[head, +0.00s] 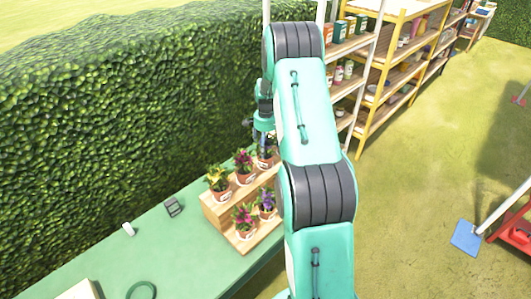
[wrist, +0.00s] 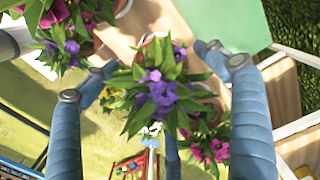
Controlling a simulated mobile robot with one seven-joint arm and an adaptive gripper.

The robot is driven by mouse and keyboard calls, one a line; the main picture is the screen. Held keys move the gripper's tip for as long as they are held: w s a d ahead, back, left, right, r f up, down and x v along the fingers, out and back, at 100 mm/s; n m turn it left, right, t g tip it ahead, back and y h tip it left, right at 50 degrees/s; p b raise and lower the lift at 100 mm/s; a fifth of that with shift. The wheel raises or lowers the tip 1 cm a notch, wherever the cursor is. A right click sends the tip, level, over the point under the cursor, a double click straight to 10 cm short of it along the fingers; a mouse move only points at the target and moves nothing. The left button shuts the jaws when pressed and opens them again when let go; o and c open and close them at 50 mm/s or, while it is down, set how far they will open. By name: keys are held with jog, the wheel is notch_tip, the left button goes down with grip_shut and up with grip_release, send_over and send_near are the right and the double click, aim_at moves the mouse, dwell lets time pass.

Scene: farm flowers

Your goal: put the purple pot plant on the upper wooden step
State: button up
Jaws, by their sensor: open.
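A wooden two-step stand (head: 222,222) sits on the green table. On its upper step are a yellow-flowered pot plant (head: 218,178), a magenta one (head: 244,165), and at the right end a purple pot plant (head: 265,160). The lower step holds a magenta pot plant (head: 244,220) and another purple one (head: 266,203). My gripper (head: 264,140) is just above the upper right plant. In the wrist view, my gripper (wrist: 155,76) is open, its fingers on either side of a purple plant (wrist: 163,90). Leaves hide most of its pot. Another purple plant (wrist: 66,42) shows at upper left.
The green table (head: 165,250) has clear room left of the stand, with a small white object (head: 128,229) and a dark object (head: 173,207) on it. A tall hedge (head: 130,100) runs behind. Shelves with goods (head: 350,75) stand beyond my arm.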

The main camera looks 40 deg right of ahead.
notch_tip(320, 180, up, 7)
dwell(0.3)
jog(key=shift+r, duration=0.1)
dwell(0.5)
jog(key=s+a+r+n+t+h, duration=0.1)
jog(key=s+a+r+n, duration=0.3)
jog(key=a+r, duration=0.95)
jog(key=s+a+r+n+t, duration=0.2)
jog(key=s+a+r+n, duration=0.2)
jog(key=a+r, duration=1)
jog(key=s+a+r+n+t, duration=0.1)
jog(key=s+a+n, duration=0.3)
jog(key=s+a, duration=0.6)
jog(key=s+a+r+n+t+y, duration=0.1)
jog(key=s+a+n, duration=0.4)
jog(key=s+a, duration=0.5)
jog(key=s, duration=0.5)
jog(key=shift+s+a+t, duration=0.25)
jog(key=shift+s+t, duration=0.05)
